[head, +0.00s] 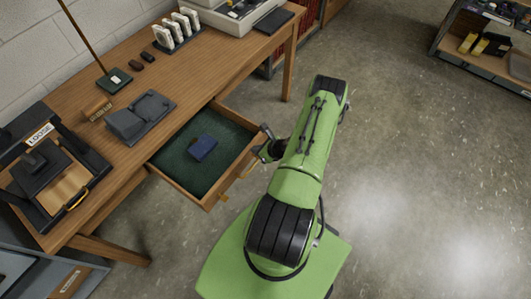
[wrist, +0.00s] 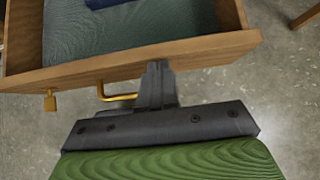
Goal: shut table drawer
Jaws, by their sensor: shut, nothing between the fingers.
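The table drawer (head: 222,179) is pulled out from the wooden table (head: 75,79). It has a green lining, and a small dark blue object (head: 202,148) lies inside. In the wrist view the drawer's front panel (wrist: 70,73) runs across the upper part, with a brass handle (wrist: 121,98) and a brass tag or knob (wrist: 50,102) on its outer face. In the head view my gripper (head: 264,142) is near the drawer's right front corner.
On the table stand a black press marked "LOOSE" (head: 40,165), a grey device (head: 140,116), a lamp-like rod on a base (head: 114,82) and white holders (head: 178,30). A shelf (head: 485,45) stands at the upper right. The floor (head: 420,170) to the right is clear.

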